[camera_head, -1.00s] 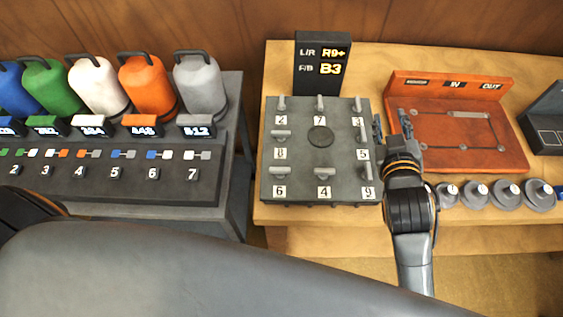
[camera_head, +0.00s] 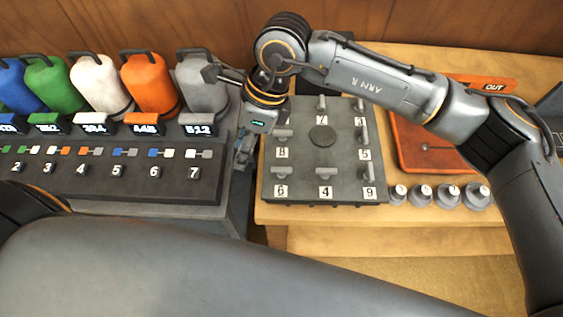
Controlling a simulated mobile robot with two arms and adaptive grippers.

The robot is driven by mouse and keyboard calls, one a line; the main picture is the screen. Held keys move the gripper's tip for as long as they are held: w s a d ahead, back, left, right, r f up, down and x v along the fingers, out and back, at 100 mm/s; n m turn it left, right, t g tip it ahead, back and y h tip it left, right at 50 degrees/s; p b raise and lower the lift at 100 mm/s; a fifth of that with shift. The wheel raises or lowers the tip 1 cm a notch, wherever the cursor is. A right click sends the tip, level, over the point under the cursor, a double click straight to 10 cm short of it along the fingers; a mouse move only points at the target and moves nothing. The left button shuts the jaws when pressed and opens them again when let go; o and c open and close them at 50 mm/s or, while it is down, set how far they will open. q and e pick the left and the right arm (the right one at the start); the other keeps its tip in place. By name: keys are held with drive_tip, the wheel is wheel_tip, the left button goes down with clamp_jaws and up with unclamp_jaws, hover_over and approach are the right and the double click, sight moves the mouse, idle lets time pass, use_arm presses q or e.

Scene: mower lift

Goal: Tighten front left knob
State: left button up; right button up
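A grey square plate (camera_head: 350,190) on the wooden bench carries several T-handled knobs with number tags around a dark round disc (camera_head: 322,136). The front left knob (camera_head: 280,173), above tag 6, has its handle lying crosswise. Knob 4 (camera_head: 325,174) is front middle and knob 9 (camera_head: 370,174) is front right. My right gripper (camera_head: 241,160) hangs pointing down just left of the plate, over the gap beside the bench, apart from the knobs. Its fingers are small and dark, so their opening is unclear. The far left knob is hidden behind my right wrist. My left gripper is out of view.
A dark stand (camera_head: 110,185) with coloured canisters, including a grey one (camera_head: 200,90), is close left of my gripper. An orange tray (camera_head: 410,150) and several grey weights (camera_head: 420,194) are right of the plate. My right arm hides most of the readout display.

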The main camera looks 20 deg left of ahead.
sight(281, 168)
drive_tip(key=w+d+t+h, duration=0.3)
drive_tip(key=w+d, duration=0.3)
drive_tip(key=f+p, duration=0.1)
drive_tip(key=f, duration=0.3)
drive_tip(key=f+p, duration=0.2)
drive_tip(key=f, duration=0.2)
drive_tip(key=f+p, duration=0.2)
drive_tip(key=f, duration=0.3)
drive_tip(key=shift+s+a, duration=0.1)
drive_tip(key=shift+a, duration=0.15)
drive_tip(key=shift+f, duration=0.55)
clamp_jaws()
